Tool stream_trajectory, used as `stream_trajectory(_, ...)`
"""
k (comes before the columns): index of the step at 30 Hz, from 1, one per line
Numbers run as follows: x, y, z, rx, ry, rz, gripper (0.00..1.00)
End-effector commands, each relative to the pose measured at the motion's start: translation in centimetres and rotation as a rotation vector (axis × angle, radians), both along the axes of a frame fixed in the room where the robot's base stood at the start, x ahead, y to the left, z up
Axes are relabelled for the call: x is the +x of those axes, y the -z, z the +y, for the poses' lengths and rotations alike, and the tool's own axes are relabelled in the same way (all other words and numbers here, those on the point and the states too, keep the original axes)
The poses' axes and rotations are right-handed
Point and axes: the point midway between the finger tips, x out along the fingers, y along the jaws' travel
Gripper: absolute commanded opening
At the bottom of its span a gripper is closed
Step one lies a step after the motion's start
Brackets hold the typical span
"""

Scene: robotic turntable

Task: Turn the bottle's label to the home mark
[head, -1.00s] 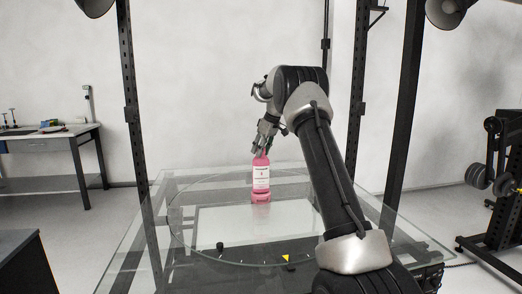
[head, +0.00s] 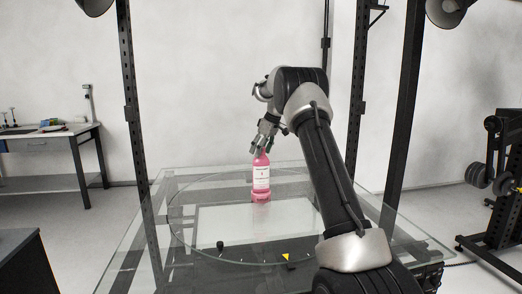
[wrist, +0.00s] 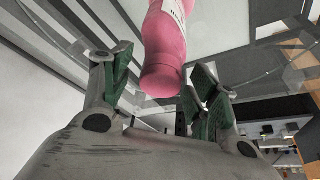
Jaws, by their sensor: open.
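A pink bottle (head: 261,168) stands upright on the glass turntable (head: 185,240), toward its back. Its white label (head: 261,179) faces the head camera. A yellow triangular mark (head: 286,257) lies at the front edge of the turntable; I take it as the home mark. My gripper (head: 260,149) is open, at the top of the bottle in the head view. In the wrist view the bottle's pink top (wrist: 162,72) shows between the two green-padded fingers of my gripper (wrist: 160,82), with gaps at the pads. Contact is not clear. Only an edge of the label shows there.
A small black knob (head: 220,246) sits near the front left of the turntable. Dark frame posts (head: 137,120) rise around the glass table. A workbench (head: 50,140) stands at the left and a weight rack (head: 495,185) at the right.

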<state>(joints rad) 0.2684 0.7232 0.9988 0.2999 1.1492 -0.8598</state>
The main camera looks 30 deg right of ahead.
Motion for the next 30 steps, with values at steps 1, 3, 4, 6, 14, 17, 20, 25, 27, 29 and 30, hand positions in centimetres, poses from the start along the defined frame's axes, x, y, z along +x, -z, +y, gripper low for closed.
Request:
stream_trajectory(1,0.0,0.0,0.0,0.000,0.000,0.000,0.60)
stream_trajectory(3,0.0,0.0,0.0,0.001,0.001,0.002,0.60)
stream_trajectory(4,-0.1,-0.1,0.0,0.000,0.000,0.001,0.60)
stream_trajectory(6,-0.2,-0.6,-0.1,-0.001,0.000,0.000,0.60)
stream_trajectory(14,-1.9,-5.4,-1.2,-0.001,0.002,-0.003,0.60)
stream_trajectory(17,-2.6,-7.4,-1.6,0.000,0.002,-0.002,0.60)
stream_trajectory(20,-3.2,-9.1,-1.9,0.000,0.002,-0.002,0.60)
stream_trajectory(25,-3.9,-10.7,-2.2,0.000,0.001,0.000,0.60)
stream_trajectory(27,-4.0,-11.0,-2.3,0.000,0.001,0.000,0.60)
stream_trajectory(29,-4.0,-11.1,-2.3,0.000,0.001,0.000,0.60)
stream_trajectory(30,-4.0,-11.1,-2.3,0.001,0.002,0.000,0.60)
